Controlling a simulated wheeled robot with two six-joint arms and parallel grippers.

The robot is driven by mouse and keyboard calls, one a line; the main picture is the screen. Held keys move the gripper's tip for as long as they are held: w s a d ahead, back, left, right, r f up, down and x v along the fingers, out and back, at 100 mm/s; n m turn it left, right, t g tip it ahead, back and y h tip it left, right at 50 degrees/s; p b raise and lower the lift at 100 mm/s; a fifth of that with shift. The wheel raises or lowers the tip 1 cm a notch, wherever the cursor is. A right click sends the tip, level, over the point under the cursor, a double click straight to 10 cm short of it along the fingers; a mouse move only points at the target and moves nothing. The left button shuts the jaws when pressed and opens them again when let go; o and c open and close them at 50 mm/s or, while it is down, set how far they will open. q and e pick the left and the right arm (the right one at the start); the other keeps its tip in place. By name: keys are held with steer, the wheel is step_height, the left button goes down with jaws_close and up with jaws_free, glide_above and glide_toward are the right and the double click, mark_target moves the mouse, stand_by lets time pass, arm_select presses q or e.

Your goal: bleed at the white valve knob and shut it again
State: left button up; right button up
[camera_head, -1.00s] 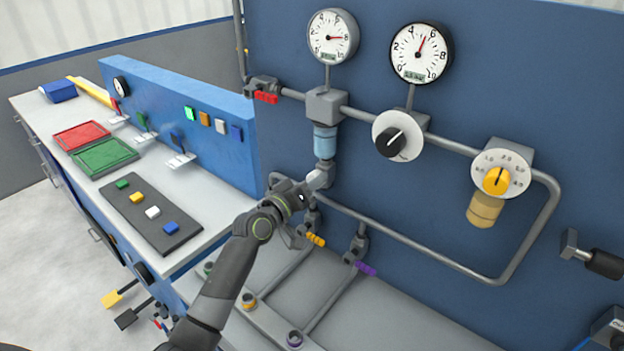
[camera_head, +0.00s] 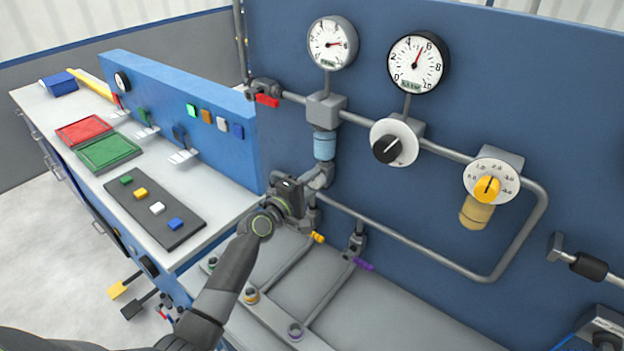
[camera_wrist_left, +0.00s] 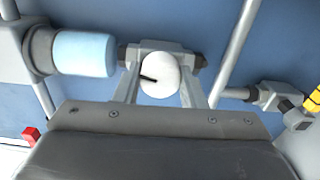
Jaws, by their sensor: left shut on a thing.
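The white valve knob (camera_wrist_left: 160,75) is a round white disc with a dark mark, near the middle of the left wrist view. My left gripper (camera_wrist_left: 160,88) is shut on it, one finger on each side. In the head view my left gripper (camera_head: 308,180) is at the valve below the light blue cylinder (camera_head: 325,145) and hides most of the knob. The light blue cylinder also shows in the left wrist view (camera_wrist_left: 85,54), left of the knob. My right gripper is not in view.
Above are two round gauges (camera_head: 332,43) (camera_head: 417,62) and a black selector knob (camera_head: 388,149). An orange regulator knob (camera_head: 487,189) is at the right. Yellow (camera_head: 318,237) and purple (camera_head: 363,264) handles sit close below my gripper. A workbench (camera_head: 90,190) stands left.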

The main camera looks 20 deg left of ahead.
arm_select(q)
steer(key=shift+n+p, duration=0.4)
steer(key=shift+n, duration=0.9)
steer(key=shift+f, duration=0.1)
steer(key=o, duration=1)
steer(key=shift+s, duration=0.1)
steer(key=b+v, duration=0.2)
steer(key=v, duration=1.5)
steer(key=shift+s, duration=0.15)
steer(key=shift+a, duration=0.1)
